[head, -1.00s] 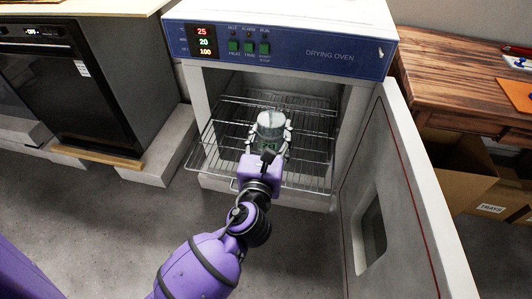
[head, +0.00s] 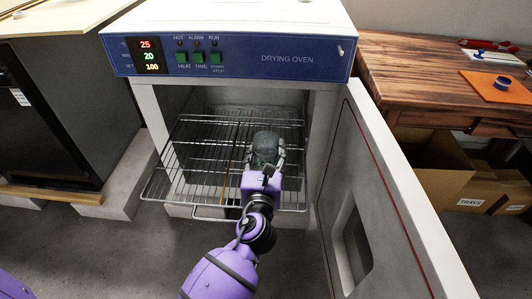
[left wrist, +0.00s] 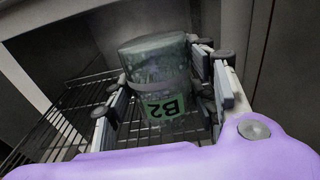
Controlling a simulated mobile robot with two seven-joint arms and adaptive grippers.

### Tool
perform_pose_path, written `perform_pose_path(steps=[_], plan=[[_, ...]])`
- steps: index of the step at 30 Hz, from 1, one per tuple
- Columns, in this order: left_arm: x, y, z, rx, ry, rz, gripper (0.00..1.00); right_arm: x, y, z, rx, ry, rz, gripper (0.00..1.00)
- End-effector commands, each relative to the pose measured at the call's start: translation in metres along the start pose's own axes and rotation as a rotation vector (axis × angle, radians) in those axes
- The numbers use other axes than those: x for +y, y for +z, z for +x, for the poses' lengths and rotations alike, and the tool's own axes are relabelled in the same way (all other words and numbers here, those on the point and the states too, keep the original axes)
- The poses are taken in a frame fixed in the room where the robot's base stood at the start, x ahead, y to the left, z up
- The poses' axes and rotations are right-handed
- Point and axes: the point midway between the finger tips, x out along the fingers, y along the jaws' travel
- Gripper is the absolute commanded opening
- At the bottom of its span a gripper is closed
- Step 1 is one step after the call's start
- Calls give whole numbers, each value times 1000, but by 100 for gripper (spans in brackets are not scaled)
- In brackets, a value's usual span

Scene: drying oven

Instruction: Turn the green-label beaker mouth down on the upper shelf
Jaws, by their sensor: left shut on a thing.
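The green-label beaker (head: 266,146) is a clear glass with a grey-green look. In the left wrist view it (left wrist: 155,62) shows a closed-looking rounded end at the top and a green B2 label low down, its lettering apparently turned over. My left gripper (head: 264,160) is shut on the beaker's sides, with its fingers to either side of the glass. It holds the beaker over the right part of the wire shelf (head: 190,160) of the drying oven. I cannot tell whether the glass touches the wires. My right gripper is out of view.
The drying oven (head: 230,55) stands open, its door (head: 372,200) swung out to the right close to my arm. The shelf's left part is bare. A wooden table (head: 430,85) and cardboard boxes (head: 450,175) stand at the right. A dark cabinet (head: 50,110) stands at the left.

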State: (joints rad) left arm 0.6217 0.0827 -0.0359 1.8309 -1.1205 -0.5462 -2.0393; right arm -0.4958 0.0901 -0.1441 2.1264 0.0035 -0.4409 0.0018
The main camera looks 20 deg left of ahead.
Motion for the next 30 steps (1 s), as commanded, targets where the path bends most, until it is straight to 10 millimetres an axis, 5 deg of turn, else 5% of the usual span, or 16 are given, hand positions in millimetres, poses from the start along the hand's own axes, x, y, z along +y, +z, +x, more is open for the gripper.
perform_pose_path(steps=[18,30], plan=[[0,-43,2,1,-1,2,24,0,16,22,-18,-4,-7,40],[0,-53,3,-1,-1,0,24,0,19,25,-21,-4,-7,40]])
